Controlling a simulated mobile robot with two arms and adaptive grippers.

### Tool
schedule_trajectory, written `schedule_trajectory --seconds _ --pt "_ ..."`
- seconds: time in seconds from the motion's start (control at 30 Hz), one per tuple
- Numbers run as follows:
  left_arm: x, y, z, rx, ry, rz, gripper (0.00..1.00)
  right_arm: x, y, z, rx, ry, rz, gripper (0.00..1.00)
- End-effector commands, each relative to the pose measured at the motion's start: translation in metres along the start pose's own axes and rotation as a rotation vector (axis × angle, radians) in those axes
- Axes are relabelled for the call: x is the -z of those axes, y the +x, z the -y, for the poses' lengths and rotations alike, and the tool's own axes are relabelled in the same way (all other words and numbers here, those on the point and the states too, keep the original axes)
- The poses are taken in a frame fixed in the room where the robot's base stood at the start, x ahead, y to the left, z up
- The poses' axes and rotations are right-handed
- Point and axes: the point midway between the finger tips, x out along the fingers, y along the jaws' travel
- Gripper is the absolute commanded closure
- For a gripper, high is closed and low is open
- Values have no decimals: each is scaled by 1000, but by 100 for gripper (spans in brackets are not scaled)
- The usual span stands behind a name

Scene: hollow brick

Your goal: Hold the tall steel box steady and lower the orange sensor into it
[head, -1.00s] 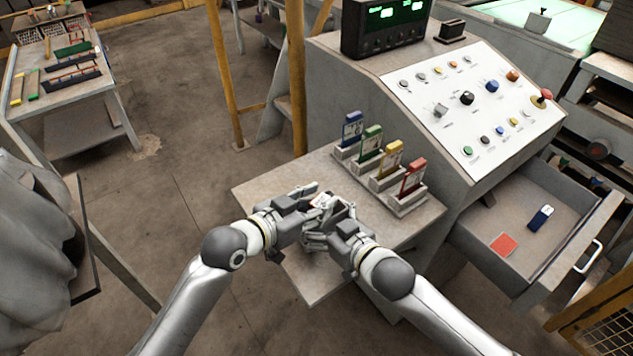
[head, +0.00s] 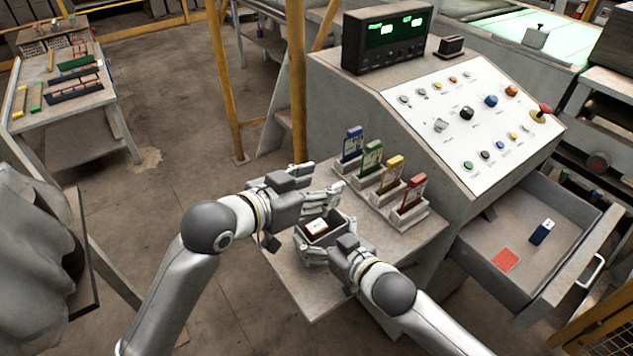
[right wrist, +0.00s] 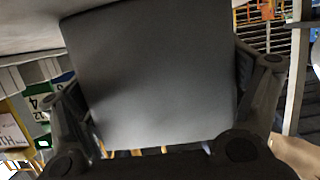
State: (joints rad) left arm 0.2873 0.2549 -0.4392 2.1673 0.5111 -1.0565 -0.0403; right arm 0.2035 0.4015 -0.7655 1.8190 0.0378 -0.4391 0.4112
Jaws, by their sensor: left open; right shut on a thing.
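The steel box (head: 328,238) stands on the small grey table in the head view, its dark open mouth facing up. A small piece with a pale top (head: 316,226) sits in its mouth; it is likely the sensor, though its orange body is hidden. My right gripper (head: 318,252) is shut on the box from the near side. In the right wrist view, the box's plain grey wall (right wrist: 150,75) fills the space between my fingers. My left gripper (head: 318,183) is open and empty, above and behind the box, apart from it.
Blue, green, yellow and red cards (head: 411,193) stand in holders (head: 408,218) just right of the box. A sloped control panel (head: 470,110) rises behind them. An open drawer (head: 520,245) at the right holds a blue item and a red square. The table's front part is bare.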

Motion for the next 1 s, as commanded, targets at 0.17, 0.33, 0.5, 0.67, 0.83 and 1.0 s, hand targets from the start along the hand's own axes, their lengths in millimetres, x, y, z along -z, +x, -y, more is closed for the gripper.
schedule_trajectory --seconds 0.17,0.33,0.5,0.67,0.83,1.0 --pt "6 -2 0 0 -1 1 45 -2 0 -1 -2 0 4 47" --pt "6 -2 0 0 -1 0 45 -2 0 -1 -3 0 4 47" --pt "6 -2 0 0 -1 0 45 -2 0 -1 -2 0 3 0" --pt "6 -2 0 0 -1 0 45 -1 0 -1 -1 0 2 0" --pt "6 -2 0 1 -1 0 45 -1 -2 -1 -1 0 2 0" --pt "6 -2 0 0 -1 0 45 -2 -18 -1 -1 0 3 0"
